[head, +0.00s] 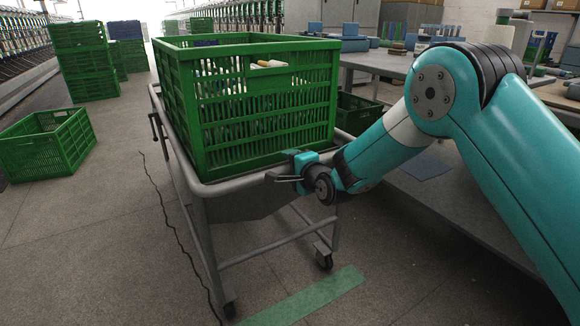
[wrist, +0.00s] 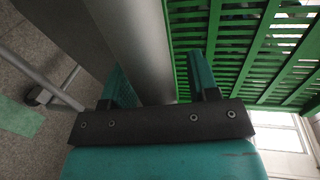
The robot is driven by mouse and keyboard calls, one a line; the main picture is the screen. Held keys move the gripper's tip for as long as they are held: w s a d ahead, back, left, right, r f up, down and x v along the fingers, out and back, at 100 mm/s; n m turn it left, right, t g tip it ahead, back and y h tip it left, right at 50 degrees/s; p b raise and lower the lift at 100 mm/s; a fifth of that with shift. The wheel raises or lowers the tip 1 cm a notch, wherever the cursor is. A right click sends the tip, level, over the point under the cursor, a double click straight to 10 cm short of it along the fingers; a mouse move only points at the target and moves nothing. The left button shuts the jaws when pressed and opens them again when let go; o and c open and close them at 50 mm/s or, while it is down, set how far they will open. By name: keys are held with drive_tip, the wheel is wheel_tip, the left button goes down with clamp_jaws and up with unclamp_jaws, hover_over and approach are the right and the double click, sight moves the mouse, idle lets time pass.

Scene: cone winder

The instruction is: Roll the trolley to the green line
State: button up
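The grey metal trolley (head: 262,206) stands in the middle of the head view, carrying a large green crate (head: 255,138) with yarn cones in it. The green line (head: 305,297) is a strip on the floor just in front of the trolley's near casters; a small gap shows at the right caster (head: 325,262). My gripper (head: 283,177) is at the trolley's near rail. In the wrist view, the rail (wrist: 140,45) runs between the two spread fingers (wrist: 163,88), with a gap beside the right finger. The line also shows in the wrist view (wrist: 20,117).
A workbench (head: 385,62) with blue boxes stands at the right, a grey platform (head: 450,205) below it. An empty green crate (head: 45,145) lies on the floor at left, with stacked crates (head: 85,62) behind. A dark cable (head: 172,225) runs along the floor left of the trolley.

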drive_tip(key=v, duration=1.7)
drive_tip(key=shift+d, duration=0.25)
drive_tip(key=shift+s+r, duration=0.1)
drive_tip(key=shift+s, duration=0.05)
